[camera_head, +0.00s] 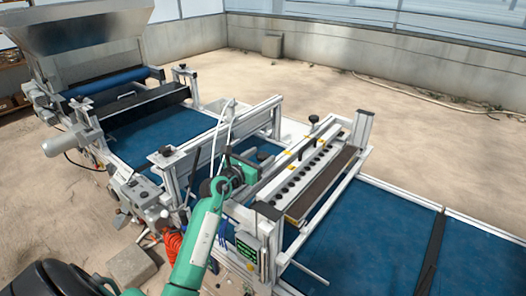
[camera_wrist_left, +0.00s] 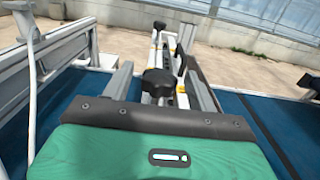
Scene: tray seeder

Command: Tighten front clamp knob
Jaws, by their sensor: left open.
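The front clamp knob (camera_wrist_left: 158,82) is black and lobed. It stands just beyond the green gripper housing in the left wrist view, at the near end of a light rail. In the head view I cannot pick it out beside my gripper. A second black knob (camera_head: 314,119) stands upright at the far end of the seeder bar; it also shows in the left wrist view (camera_wrist_left: 159,26). My left gripper (camera_head: 248,170) is open at the near end of this bar. Its fingertips are hard to make out, and I cannot tell whether they touch the knob. My right gripper is out of view.
A perforated seeder bar (camera_head: 309,171) runs beside my left gripper, inside a metal frame. A blue conveyor belt (camera_head: 345,245) extends to the right. A steel hopper (camera_head: 80,35) stands back left. A white upright tube (camera_wrist_left: 32,90) is close on the left.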

